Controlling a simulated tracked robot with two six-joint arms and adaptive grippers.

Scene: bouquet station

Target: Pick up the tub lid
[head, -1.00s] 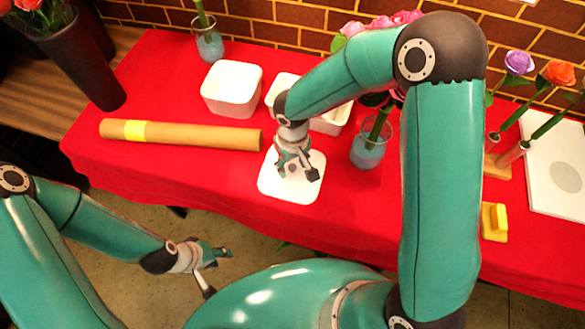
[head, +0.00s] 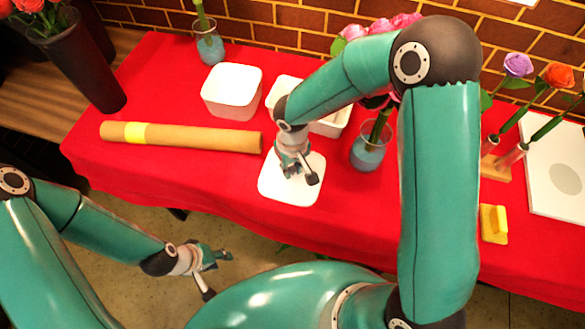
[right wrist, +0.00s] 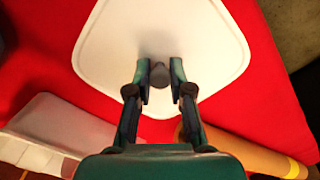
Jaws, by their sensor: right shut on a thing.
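The tub lid (head: 292,190) is a white rounded square with a small grey knob in its middle. It lies on the red tablecloth near the table's front edge, and it fills the upper part of the right wrist view (right wrist: 115,45). My right gripper (head: 296,172) is over the lid's middle, and in the right wrist view its two fingers are shut on the knob (right wrist: 160,74). I cannot see a gap between lid and cloth. My left gripper (head: 220,272) hangs open and empty in front of the table, away from the lid.
A brown paper roll (head: 200,138) lies to the left. A glass vase (head: 369,150) stands close on the right. A yellow block (head: 494,224) sits farther right.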

